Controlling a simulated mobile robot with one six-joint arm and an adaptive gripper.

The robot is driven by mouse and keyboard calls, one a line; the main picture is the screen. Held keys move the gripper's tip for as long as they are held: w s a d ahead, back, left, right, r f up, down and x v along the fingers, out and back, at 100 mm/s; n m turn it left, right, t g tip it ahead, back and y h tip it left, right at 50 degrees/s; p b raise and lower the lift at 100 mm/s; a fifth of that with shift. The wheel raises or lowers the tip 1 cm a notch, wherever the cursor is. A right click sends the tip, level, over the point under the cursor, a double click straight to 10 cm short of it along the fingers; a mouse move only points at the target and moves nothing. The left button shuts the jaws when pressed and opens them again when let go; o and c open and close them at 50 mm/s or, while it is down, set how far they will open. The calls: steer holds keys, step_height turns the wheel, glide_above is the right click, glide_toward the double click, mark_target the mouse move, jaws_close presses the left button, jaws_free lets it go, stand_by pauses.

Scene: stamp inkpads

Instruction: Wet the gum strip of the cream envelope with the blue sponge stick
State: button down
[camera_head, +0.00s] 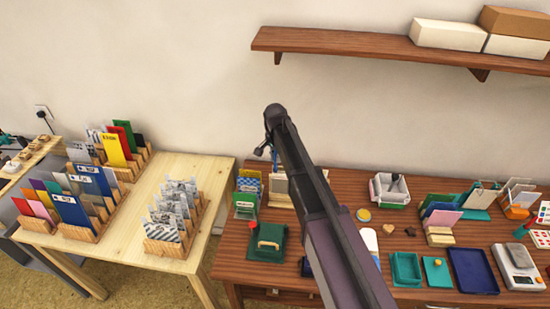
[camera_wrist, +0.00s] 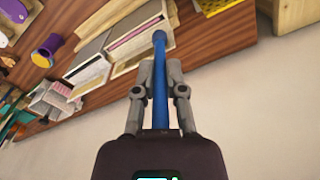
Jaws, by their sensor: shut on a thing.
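My gripper (camera_wrist: 159,68) is shut on the blue sponge stick (camera_wrist: 160,100), which runs between its two fingers in the wrist view. The stick's rounded blue tip (camera_wrist: 159,38) lies over the edge of a pale cream, flat piece (camera_wrist: 143,57) that looks like the cream envelope in a holder. I cannot tell whether the tip touches it. A narrow pinkish strip (camera_wrist: 132,36) runs along a pale panel beside the tip. In the head view, a bit of blue stick (camera_head: 273,154) shows below my wrist, above a cream upright piece (camera_head: 280,186); my arm hides part of this area.
The brown table (camera_head: 236,218) holds a green stamp block (camera_head: 269,241), a white bin (camera_head: 391,190), a teal tray (camera_head: 406,268), a navy tray (camera_head: 472,270) and a scale (camera_head: 517,265). A wall shelf (camera_head: 360,47) hangs above. Card racks (camera_head: 174,243) fill the left table.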

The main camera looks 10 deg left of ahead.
steer(key=shift+w, duration=0.2)
stand_by(0.3)
steer(key=shift+d, duration=2)
stand_by(1.2)
steer(key=shift+d, duration=0.35)
steer(key=shift+d, duration=0.3)
stand_by(0.3)
steer(key=shift+d, duration=0.3)
steer(key=shift+d, duration=0.35)
stand_by(0.4)
steer(key=shift+d, duration=0.3)
steer(key=shift+a, duration=0.2)
stand_by(0.4)
